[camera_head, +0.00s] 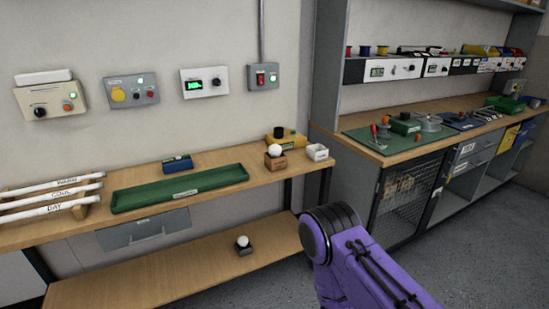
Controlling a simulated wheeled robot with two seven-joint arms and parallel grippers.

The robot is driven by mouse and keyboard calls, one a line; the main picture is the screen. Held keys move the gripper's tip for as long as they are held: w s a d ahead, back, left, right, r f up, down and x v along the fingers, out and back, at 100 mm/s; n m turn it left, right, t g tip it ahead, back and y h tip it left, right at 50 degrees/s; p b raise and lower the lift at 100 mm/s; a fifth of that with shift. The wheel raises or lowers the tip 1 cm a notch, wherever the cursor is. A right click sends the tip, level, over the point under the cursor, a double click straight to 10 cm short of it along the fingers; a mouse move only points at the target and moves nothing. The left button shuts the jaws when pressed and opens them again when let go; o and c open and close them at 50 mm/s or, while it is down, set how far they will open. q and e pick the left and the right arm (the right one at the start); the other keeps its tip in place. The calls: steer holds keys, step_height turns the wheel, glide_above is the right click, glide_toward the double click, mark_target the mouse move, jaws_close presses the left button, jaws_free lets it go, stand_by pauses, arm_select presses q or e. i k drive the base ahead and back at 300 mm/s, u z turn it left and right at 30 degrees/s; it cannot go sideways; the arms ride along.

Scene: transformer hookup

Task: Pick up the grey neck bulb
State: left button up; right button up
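A white round bulb (242,241) sits on a small dark grey block on the lower shelf of the left bench. Another white round bulb (275,150) sits upright in a small brown block (275,163) on the bench top, toward its right end. Both are too small in the view for me to tell the neck colour. Neither gripper shows; only a purple link of my arm is in view at the lower right, apart from both bulbs.
A long green tray (180,188) lies on the bench top (80,230). White tubes (50,195) rest at left. A blue box (177,164), a yellow box (286,139) and a white box (316,153) stand nearby. The lower shelf (150,278) is mostly clear.

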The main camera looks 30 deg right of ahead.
mark_target(274, 150)
steer(key=k, duration=0.65)
steer(key=z, duration=0.6)
steer(key=i, duration=0.75)
steer(key=z, duration=0.45)
steer(key=i, duration=1.05)
steer(key=u, duration=0.4)
